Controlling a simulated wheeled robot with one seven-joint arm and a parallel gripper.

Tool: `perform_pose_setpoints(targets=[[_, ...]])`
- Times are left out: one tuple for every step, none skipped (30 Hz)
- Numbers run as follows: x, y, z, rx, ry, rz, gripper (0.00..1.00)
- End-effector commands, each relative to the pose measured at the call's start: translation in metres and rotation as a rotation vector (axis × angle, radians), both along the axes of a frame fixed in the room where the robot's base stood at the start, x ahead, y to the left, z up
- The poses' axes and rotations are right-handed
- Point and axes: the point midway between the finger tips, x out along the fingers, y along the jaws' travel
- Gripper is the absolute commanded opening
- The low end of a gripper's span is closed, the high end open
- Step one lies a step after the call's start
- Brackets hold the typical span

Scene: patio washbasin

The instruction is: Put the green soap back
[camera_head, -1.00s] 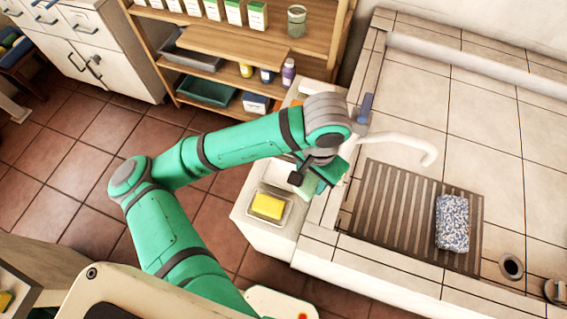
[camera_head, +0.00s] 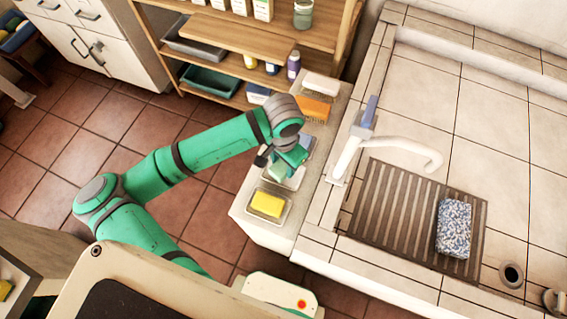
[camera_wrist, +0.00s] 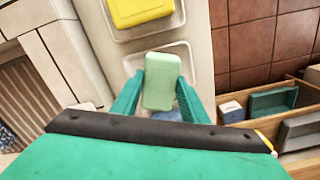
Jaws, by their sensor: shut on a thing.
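The light green soap (camera_wrist: 161,80) is between the fingers of my gripper (camera_wrist: 161,92) in the wrist view, and the gripper is shut on it. In the head view my gripper (camera_head: 284,166) is over the narrow white ledge left of the basin, and the soap (camera_head: 277,170) shows partly under it. A pale empty-looking dish (camera_wrist: 178,50) lies below and just beyond the soap. Whether the soap touches the dish I cannot tell. A yellow soap (camera_head: 267,204) sits in the neighbouring dish (camera_head: 254,214).
An orange-brown brush (camera_head: 313,108) and a whitish block (camera_head: 322,83) lie farther back on the ledge. The white faucet (camera_head: 395,143) stands right of my gripper. A speckled sponge (camera_head: 454,228) lies on the slatted rack (camera_head: 385,207). Wooden shelves (camera_head: 225,35) stand behind.

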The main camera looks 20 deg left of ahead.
Motion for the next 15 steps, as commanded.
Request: perform_pose_setpoints(targets=[[0.0, 0.001, -0.007, 0.0, 0.001, 0.003, 0.02], [-0.001, 0.001, -0.01, 0.001, 0.0, 0.003, 0.02], [-0.001, 0.001, -0.013, 0.0, 0.001, 0.002, 0.02], [-0.001, 0.001, -0.014, 0.001, 0.0, 0.002, 0.02], [-0.001, 0.0, -0.014, 0.001, 0.0, 0.001, 0.02], [0.0, 0.0, -0.014, 0.0, -0.001, 0.001, 0.02], [0.0, 0.0, -0.014, 0.0, -0.001, 0.001, 0.02], [0.0, 0.0, -0.014, 0.0, -0.001, 0.001, 0.02], [0.0, 0.001, -0.014, 0.0, -0.001, 0.002, 0.02], [-0.001, 0.001, -0.014, 0.0, -0.001, 0.002, 0.02], [-0.001, 0.001, -0.014, 0.0, -0.001, 0.003, 0.02], [-0.001, 0.001, -0.015, 0.001, -0.001, 0.004, 0.02], [-0.001, 0.002, -0.016, 0.0, -0.001, 0.005, 0.02], [-0.001, 0.002, -0.017, 0.0, -0.001, 0.006, 0.02], [-0.001, 0.002, -0.018, 0.0, -0.001, 0.007, 0.02]])
